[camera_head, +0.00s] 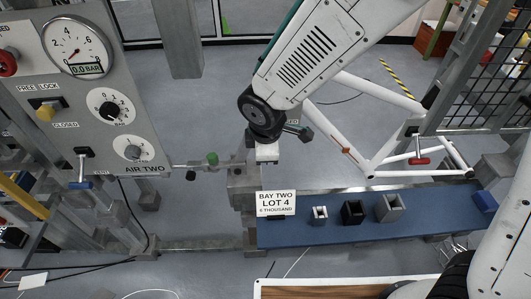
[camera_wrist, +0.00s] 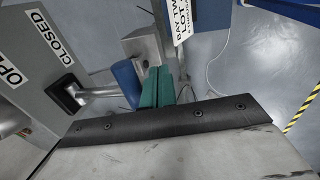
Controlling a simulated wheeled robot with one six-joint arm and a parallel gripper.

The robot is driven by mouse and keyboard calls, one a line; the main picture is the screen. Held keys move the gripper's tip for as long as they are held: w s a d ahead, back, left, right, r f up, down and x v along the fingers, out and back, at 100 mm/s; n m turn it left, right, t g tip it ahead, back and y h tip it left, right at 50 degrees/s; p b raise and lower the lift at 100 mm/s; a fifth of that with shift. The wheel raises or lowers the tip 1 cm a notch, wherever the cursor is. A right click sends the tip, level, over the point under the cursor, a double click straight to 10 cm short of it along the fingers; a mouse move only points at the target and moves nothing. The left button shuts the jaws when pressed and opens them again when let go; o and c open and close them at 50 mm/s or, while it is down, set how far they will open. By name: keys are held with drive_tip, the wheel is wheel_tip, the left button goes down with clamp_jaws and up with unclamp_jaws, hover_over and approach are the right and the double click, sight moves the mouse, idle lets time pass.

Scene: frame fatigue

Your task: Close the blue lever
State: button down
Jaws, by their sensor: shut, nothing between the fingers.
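In the wrist view a blue lever handle (camera_wrist: 127,82) sits at the end of a metal arm that comes out of a slot in a grey box (camera_wrist: 45,70) marked OPEN and CLOSED. My gripper (camera_wrist: 156,88) has teal fingers, shut and empty, just right of the blue handle. I cannot tell whether they touch. The handle's lower end is hidden behind the dark edge of my gripper. In the head view my arm covers most of this spot, and I cannot make out that handle there.
A grey AIR TWO panel (camera_head: 120,130) at left bears a gauge, knobs, a yellow lever and another blue-handled lever (camera_head: 80,184). A blue bench (camera_head: 335,233) holds several small blocks and a LOT 4 sign (camera_head: 276,203).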

drive_tip(key=shift+r, duration=0.1)
idle(0.4)
drive_tip(key=shift+r, duration=0.7)
drive_tip(key=s+r, duration=0.9)
drive_tip(key=r, duration=0.1)
drive_tip(key=shift+d+r, duration=0.35)
